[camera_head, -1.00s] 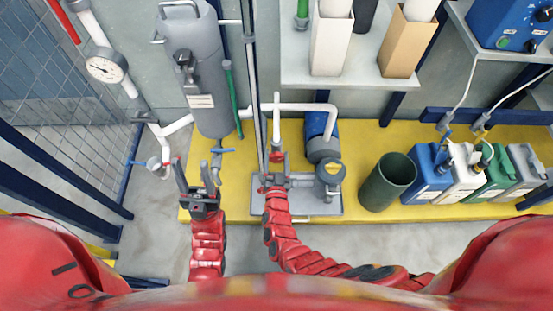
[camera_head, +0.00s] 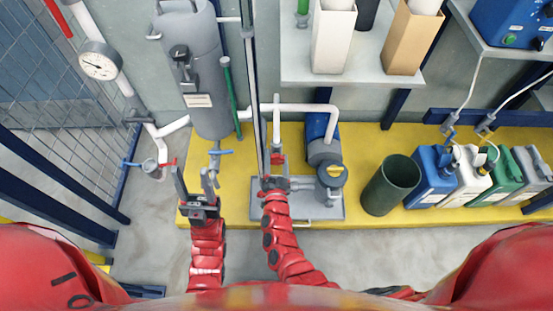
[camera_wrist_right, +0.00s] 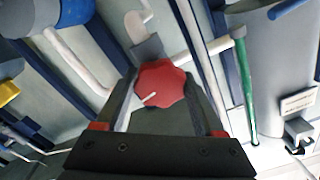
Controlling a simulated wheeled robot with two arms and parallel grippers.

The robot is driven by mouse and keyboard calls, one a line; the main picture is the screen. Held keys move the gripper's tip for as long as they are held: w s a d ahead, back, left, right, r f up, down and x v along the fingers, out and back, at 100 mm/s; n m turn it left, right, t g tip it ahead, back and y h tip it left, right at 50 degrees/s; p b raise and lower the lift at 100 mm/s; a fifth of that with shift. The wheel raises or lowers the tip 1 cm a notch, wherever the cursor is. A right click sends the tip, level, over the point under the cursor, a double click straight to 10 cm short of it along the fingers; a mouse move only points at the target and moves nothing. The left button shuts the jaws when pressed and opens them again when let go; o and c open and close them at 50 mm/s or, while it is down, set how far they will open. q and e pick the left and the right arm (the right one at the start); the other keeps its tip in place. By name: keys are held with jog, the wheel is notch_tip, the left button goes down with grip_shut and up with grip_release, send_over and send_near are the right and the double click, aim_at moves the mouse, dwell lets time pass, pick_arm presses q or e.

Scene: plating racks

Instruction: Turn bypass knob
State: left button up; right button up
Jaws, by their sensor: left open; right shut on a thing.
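The bypass knob is a red, lobed knob with a white mark (camera_wrist_right: 160,84), seen in the right wrist view between the fingers of my right gripper (camera_wrist_right: 162,100). That gripper is shut on it. In the head view my right gripper (camera_head: 273,178) is low over the pump skid, beside a vertical grey pipe, and it partly hides the fittings there. My left gripper (camera_head: 191,178) is open and empty, pointing up near a blue-handled valve (camera_head: 220,153) below the grey tank.
The grey tank (camera_head: 205,70) and a gauge (camera_head: 100,60) stand at the left. A blue pump (camera_head: 320,130), a dark green bin (camera_head: 391,187) and several canisters (camera_head: 432,175) sit on the yellow platform (camera_head: 375,140). A shelf with filter housings (camera_head: 333,38) overhangs behind.

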jog(key=o, duration=1.4)
jog(key=shift+c, duration=0.2)
jog(key=s+p, duration=0.1)
jog(key=s, duration=1.6)
jog(key=shift+s+p, duration=0.25)
jog(key=shift+p, duration=0.15)
